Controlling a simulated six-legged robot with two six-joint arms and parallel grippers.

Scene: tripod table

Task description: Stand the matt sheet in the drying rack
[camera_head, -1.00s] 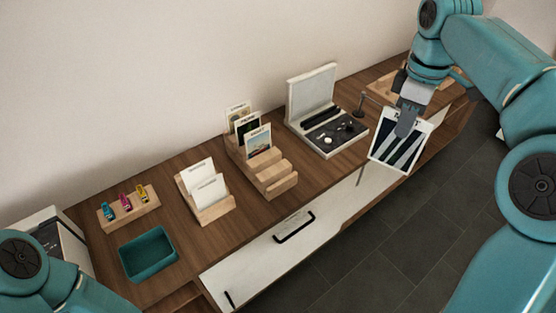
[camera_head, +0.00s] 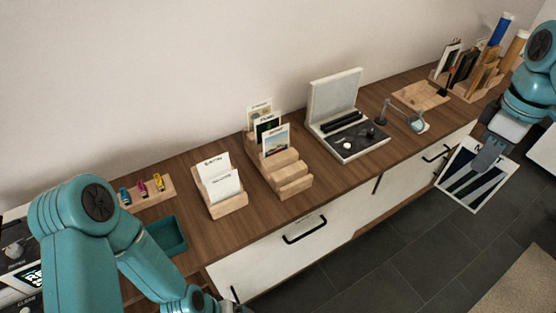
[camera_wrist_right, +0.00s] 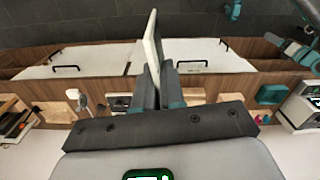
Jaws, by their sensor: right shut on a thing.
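The matt sheet (camera_head: 474,181), white-bordered with dark and pale diagonal bands, hangs tilted from my right gripper (camera_head: 488,153). The gripper is shut on its upper edge, in front of the cabinet at the right. In the right wrist view the sheet (camera_wrist_right: 152,45) shows edge-on between the fingers (camera_wrist_right: 158,88). A stepped wooden rack (camera_head: 293,180) stands mid-table with several prints upright in its back slots; its front slots look empty. I cannot tell whether this is the drying rack. My left arm reaches in at lower left; its gripper is beyond the bottom edge.
A wooden holder (camera_head: 232,206) with two white cards and a teal tray (camera_head: 168,236) are left. An open white case (camera_head: 347,140), a small lamp (camera_head: 405,113), a flat wooden board (camera_head: 420,95) and a wooden rack (camera_head: 478,88) with upright boards are right. Floor lies in front.

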